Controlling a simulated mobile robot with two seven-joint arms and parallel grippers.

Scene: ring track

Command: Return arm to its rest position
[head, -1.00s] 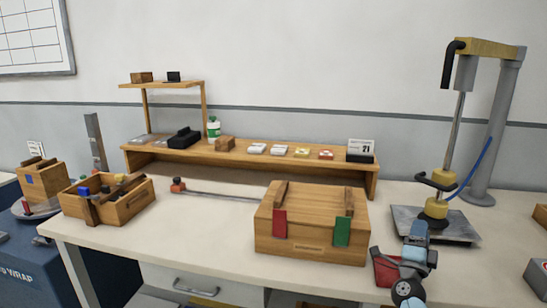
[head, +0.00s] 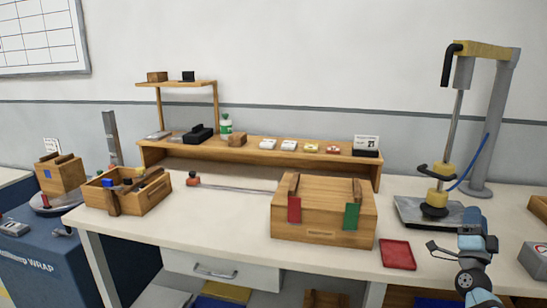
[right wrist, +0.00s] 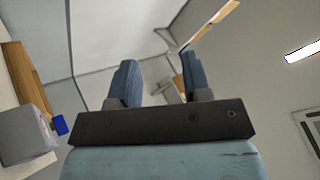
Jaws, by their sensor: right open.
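My right arm comes in from the bottom right of the head view, with its blue-tipped gripper (head: 475,224) over the bench's right part. It is to the right of a small red tray (head: 397,254) and in front of the press plate. In the right wrist view the two blue fingers (right wrist: 157,78) stand apart with nothing held between them. My left arm and gripper are not in view.
A wooden box (head: 323,222) with red and green tabs stands mid-bench. An open wooden tool tray (head: 147,200) is at left. A press (head: 487,130) stands behind my right gripper, a grey box (head: 535,260) to its right.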

